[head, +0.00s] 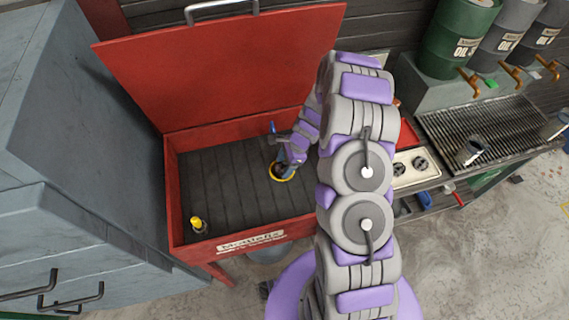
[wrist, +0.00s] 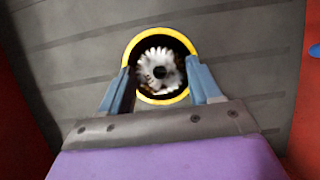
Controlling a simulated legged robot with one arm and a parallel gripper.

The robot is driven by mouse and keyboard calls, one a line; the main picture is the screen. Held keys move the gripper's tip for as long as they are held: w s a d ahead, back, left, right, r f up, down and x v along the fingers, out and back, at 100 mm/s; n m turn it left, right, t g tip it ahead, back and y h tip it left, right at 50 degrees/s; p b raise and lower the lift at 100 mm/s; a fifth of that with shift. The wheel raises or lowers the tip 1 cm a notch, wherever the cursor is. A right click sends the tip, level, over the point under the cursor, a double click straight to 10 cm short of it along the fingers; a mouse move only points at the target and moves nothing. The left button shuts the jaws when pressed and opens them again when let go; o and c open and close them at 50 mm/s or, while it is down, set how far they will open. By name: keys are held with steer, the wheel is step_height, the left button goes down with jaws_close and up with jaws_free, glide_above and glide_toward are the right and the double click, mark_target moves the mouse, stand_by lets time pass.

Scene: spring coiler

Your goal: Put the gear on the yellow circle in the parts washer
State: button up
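The yellow circle (wrist: 162,99) is a ring on the dark slatted floor of the red parts washer (head: 215,200). In the wrist view the silver toothed gear (wrist: 159,68) lies inside the ring, over its dark middle. My gripper (wrist: 160,78) is open, with its blue fingers apart on either side of the gear and a visible gap to it. In the head view my gripper (head: 286,164) reaches down over the yellow circle (head: 282,180) and hides much of what lies there.
The washer's red lid (head: 220,65) stands open at the back. A small yellow-topped bottle (head: 198,225) stands in the basin's front left corner. A blue-grey cabinet (head: 85,150) is at left, and oil drums (head: 457,38) stand over a grated bench at right.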

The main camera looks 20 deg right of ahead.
steer(key=shift+o, duration=1.4)
steer(key=p+v, duration=0.2)
steer(key=v, duration=1)
steer(key=s+a+r+n, duration=0.4)
steer(key=s+r+n, duration=0.1)
steer(key=r, duration=0.5)
steer(key=s+r+n+h, duration=0.1)
steer(key=s+r+n, duration=0.3)
steer(key=s, duration=0.5)
steer(key=s+a+r+n+g+h, duration=0.1)
steer(key=s+r+n, duration=0.3)
steer(key=s, duration=0.6)
steer(key=s+r+n+h, duration=0.2)
steer(key=s+r+n, duration=0.3)
steer(key=s, duration=0.5)
step_height(320, 180, up, 3)
steer(key=shift+s+a+f+g+h, duration=0.2)
steer(key=shift+s+a+g+h, duration=0.1)
steer(key=shift+g, duration=0.1)
